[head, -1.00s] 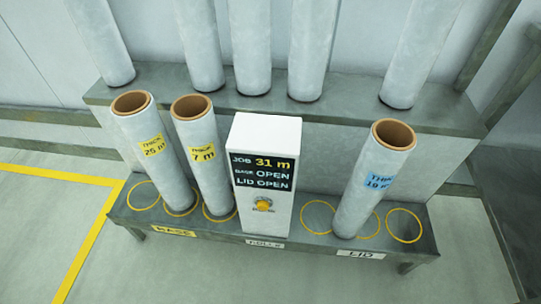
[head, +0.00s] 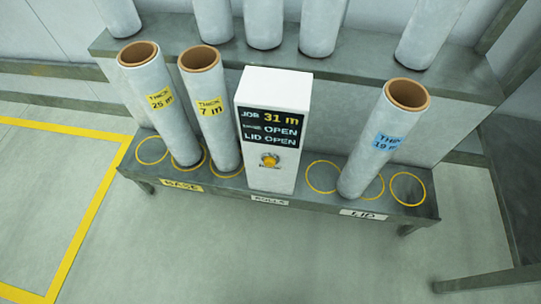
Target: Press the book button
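A white box (head: 272,170) stands in the middle of a low grey bench. Its dark display (head: 270,128) reads JOB 31 m, BASE OPEN, LID OPEN. A round yellow-orange button (head: 269,160) sits on its front face below the display; the small label under it is too small to read. Left of the box stand two rolls with yellow labels, THICK 25 m (head: 158,105) and THICK 7 m (head: 212,115). Right of it stands a roll with a blue label, 19 m (head: 383,145). Neither of my grippers shows in the head view.
Several more rolls stand on a higher shelf (head: 370,73) behind. The floor (head: 230,260) in front is clear, with a yellow line (head: 100,210) at left.

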